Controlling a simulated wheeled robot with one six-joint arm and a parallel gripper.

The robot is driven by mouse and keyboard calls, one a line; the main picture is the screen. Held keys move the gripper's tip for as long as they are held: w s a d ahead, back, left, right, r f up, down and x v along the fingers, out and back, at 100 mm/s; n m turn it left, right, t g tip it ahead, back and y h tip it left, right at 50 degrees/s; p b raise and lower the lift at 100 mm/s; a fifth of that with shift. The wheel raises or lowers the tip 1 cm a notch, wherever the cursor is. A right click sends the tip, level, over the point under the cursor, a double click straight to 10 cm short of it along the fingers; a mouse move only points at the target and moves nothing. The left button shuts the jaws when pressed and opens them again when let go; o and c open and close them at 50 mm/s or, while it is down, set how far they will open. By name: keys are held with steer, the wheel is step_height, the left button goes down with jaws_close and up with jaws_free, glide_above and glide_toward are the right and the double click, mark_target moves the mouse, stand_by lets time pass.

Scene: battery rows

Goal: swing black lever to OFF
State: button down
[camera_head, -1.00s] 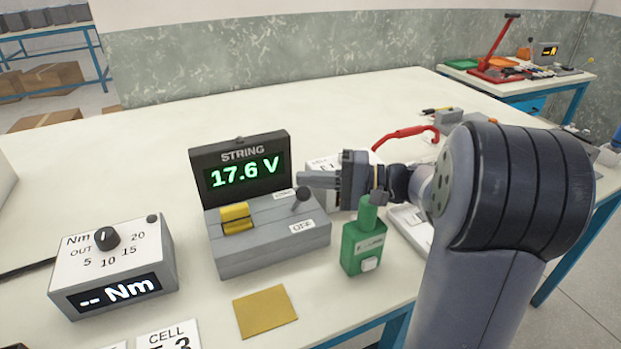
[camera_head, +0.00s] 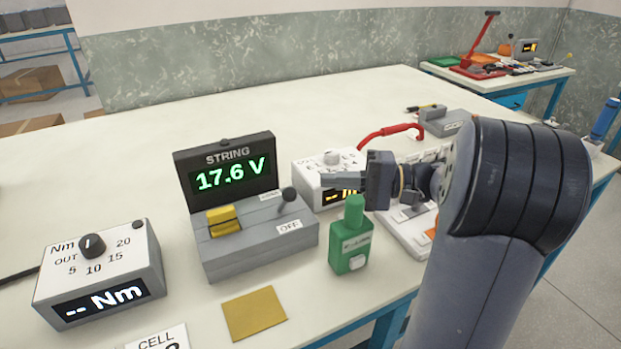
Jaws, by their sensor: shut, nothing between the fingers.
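The black lever (camera_head: 288,196) has a round dark knob and stands up from the right part of a grey box. The "OFF" label (camera_head: 290,227) is on the box's near edge, in front of the lever. Another small label lies behind the lever, partly hidden by it. The display (camera_head: 226,172) at the back of the box reads "STRING 17.6 V". My gripper (camera_head: 325,178) is shut and empty. It points left, to the right of the lever knob and a little higher in the picture, with a gap between them.
A yellow block (camera_head: 223,219) sits on the same box, left of the lever. A green bottle-like container (camera_head: 350,243) stands below my gripper. A white meter (camera_head: 312,187) is behind the fingers. A torque box (camera_head: 97,275) is at left, a yellow pad (camera_head: 254,313) in front.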

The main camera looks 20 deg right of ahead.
steer(key=v, duration=0.3)
steer(key=shift+s+d, duration=0.1)
steer(key=shift+d, duration=0.2)
steer(key=shift+w+a+f+m+g+h+p, duration=0.1)
steer(key=shift+w+a+m+g+h+p, duration=0.4)
steer(key=shift+w+a+p, duration=1.6)
steer(key=shift+w+a+f+m+g+h+p, duration=0.2)
steer(key=shift+w+a+m+p, duration=0.65)
steer(key=shift+w+a+p, duration=1.3)
steer(key=shift+w+a+m+g+h+p, duration=0.1)
steer(key=shift+w+a+m+h+p, duration=0.45)
steer(key=shift+w+a+p, duration=1.55)
steer(key=shift+s+d+p, duration=0.3)
steer(key=shift+s+d, duration=0.05)
steer(key=shift+s+f+y+b, duration=0.15)
steer(key=shift+y+b, duration=0.1)
steer(key=shift+b, duration=0.45)
